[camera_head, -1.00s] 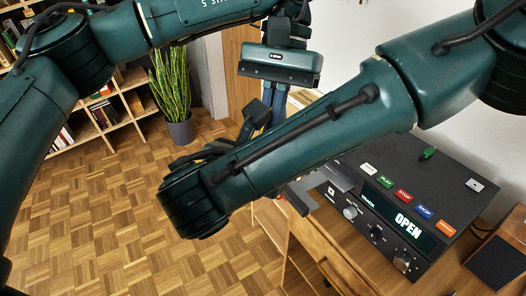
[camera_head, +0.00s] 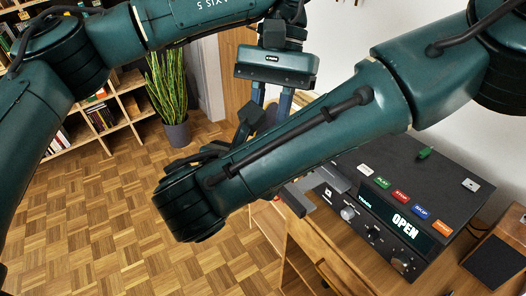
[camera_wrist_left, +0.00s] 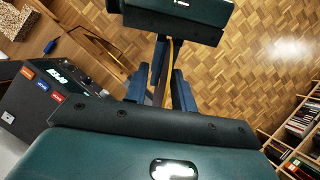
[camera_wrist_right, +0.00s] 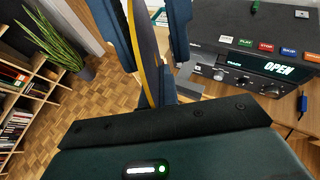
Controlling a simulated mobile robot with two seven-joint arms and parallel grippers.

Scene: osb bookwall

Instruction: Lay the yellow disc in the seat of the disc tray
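The yellow disc is seen edge-on in the right wrist view (camera_wrist_right: 148,62) and in the left wrist view (camera_wrist_left: 167,72), as a dark disc with a yellow rim. My right gripper (camera_wrist_right: 146,85) appears shut on it; in the head view it is mostly hidden behind my right forearm. My left gripper (camera_head: 271,100) points down from above, its fingers apart on either side of the disc, with gaps visible in the left wrist view. The grey disc tray (camera_head: 318,190) sticks out of the front of the black player (camera_head: 400,200); its seat is largely hidden.
The player's display (camera_head: 402,220) reads OPEN, with coloured buttons on top. It stands on a wooden cabinet (camera_head: 315,245). A potted plant (camera_head: 172,100) and bookshelves (camera_head: 105,110) stand at the back left. The parquet floor between is clear.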

